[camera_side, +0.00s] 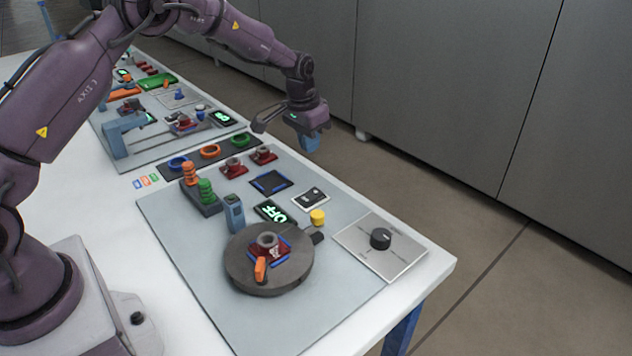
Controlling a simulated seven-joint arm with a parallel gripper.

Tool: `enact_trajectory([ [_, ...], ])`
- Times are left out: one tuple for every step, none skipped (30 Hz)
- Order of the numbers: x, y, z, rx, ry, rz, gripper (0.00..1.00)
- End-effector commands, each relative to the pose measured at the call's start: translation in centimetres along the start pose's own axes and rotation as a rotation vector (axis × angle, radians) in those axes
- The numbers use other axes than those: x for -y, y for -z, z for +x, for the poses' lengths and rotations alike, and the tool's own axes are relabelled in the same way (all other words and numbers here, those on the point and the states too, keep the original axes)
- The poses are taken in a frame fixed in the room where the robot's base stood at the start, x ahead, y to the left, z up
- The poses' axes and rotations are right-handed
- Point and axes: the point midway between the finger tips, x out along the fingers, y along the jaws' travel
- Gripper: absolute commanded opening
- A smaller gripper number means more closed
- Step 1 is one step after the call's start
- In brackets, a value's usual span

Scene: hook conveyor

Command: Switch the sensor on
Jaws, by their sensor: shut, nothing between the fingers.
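A small black display (275,211) on the grey work plate shows green text that looks like OFF. A blue-grey upright block (234,212), possibly the sensor, stands beside the dark round turntable (240,273). A yellow button (317,217) sits at the turntable's right, and a small white-and-black panel (311,198) lies behind it. I cannot tell which of these controls switches the sensor. My gripper (310,146) is shut and empty, with its blue fingers pointing down. It hangs near the table's far right edge, behind the display and button and apart from them.
A silver plate with a black knob (380,238) lies at the front right. A second grey board (165,100) with several parts is farther back. Grey cabinets (430,80) stand beyond the floor at right.

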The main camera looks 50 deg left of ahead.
Motion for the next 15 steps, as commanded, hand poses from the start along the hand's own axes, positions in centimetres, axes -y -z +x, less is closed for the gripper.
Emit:
enact_trajectory([
  [0.0, -0.1, 1.1, 0.003, -0.001, 0.000, 0.00],
  [0.0, -0.1, 1.8, 0.004, -0.001, 0.000, 0.00],
  [0.0, -0.1, 2.6, 0.004, -0.001, 0.000, 0.00],
  [0.0, -0.1, 3.3, 0.004, -0.001, 0.000, 0.00],
  [0.0, -0.1, 4.0, 0.004, -0.001, 0.000, 0.00],
  [0.0, -0.1, 4.9, 0.004, -0.001, 0.000, 0.00],
  [0.0, -0.1, 5.5, 0.004, -0.001, 0.000, 0.00],
  [0.0, -0.1, 6.2, 0.003, -0.001, 0.001, 0.00],
  [0.0, -0.1, 7.0, 0.003, -0.001, 0.001, 0.00],
  [0.0, -0.1, 7.6, 0.003, -0.001, 0.001, 0.00],
  [0.0, -0.1, 8.2, 0.003, -0.001, 0.001, 0.00],
  [0.0, -0.1, 8.9, 0.002, 0.000, 0.001, 0.00],
  [0.0, 0.0, 9.3, 0.001, 0.000, 0.001, 0.00],
  [0.0, -0.1, 9.8, 0.002, 0.000, 0.001, 0.00],
  [0.0, -0.1, 10.3, 0.001, 0.000, 0.001, 0.00],
])
